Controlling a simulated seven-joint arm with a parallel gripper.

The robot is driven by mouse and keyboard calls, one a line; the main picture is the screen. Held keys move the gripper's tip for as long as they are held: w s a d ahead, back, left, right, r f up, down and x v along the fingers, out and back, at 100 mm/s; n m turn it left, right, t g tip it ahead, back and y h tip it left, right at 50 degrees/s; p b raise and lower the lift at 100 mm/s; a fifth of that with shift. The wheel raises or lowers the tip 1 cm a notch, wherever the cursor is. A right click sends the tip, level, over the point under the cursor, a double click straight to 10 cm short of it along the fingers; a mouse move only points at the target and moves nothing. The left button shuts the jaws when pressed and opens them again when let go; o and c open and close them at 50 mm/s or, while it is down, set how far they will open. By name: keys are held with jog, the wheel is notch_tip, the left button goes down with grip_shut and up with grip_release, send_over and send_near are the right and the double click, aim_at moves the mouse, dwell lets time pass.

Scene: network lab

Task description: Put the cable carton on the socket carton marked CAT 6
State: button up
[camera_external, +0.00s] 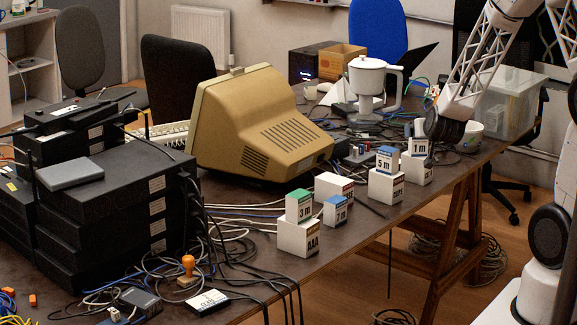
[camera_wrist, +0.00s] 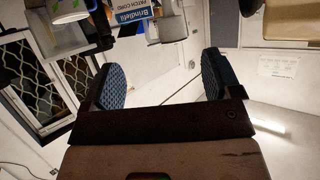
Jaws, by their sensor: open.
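My gripper (camera_external: 428,130) is open at the right of the table, close above and beside a small carton marked 1 m (camera_external: 418,146). This carton stands on a white carton (camera_external: 416,168). In the wrist view, my gripper (camera_wrist: 164,80) has its two pads apart with nothing between them. A blue and white patch cord carton (camera_wrist: 130,12) shows beyond them at the top edge. A blue-topped 5 m carton (camera_external: 387,160) stands on another white carton (camera_external: 385,187). A green-topped 3 m carton (camera_external: 299,206) stands on a third white carton (camera_external: 297,238). I cannot read which carton is marked CAT 6.
A beige monitor (camera_external: 255,125) stands behind. Loose cables and black network boxes (camera_external: 115,205) fill the left. A clear bin (camera_external: 505,103) stands behind my gripper.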

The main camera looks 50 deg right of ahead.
jog(key=s+a+r+n+g+y, duration=0.1)
jog(key=s+a+r+n+y, duration=0.25)
jog(key=a, duration=0.55)
jog(key=s+a+r+n+g+y, duration=0.1)
jog(key=s+a+r+y, duration=0.25)
jog(key=a+r, duration=0.45)
jog(key=s+a+r+n+g, duration=0.1)
jog(key=s+a+r+g, duration=0.1)
jog(key=s, duration=0.5)
jog(key=s+a+r+n+g, duration=0.1)
jog(key=s+a+r, duration=0.1)
jog(key=s+a, duration=0.2)
jog(key=s+a+r+n+g+y, duration=0.1)
jog(key=s+a+r+g, duration=0.1)
jog(key=s, duration=0.8)
jog(key=shift+a+r+g, duration=0.15)
jog(key=shift+a+g, duration=0.15)
jog(key=shift+a, duration=0.45)
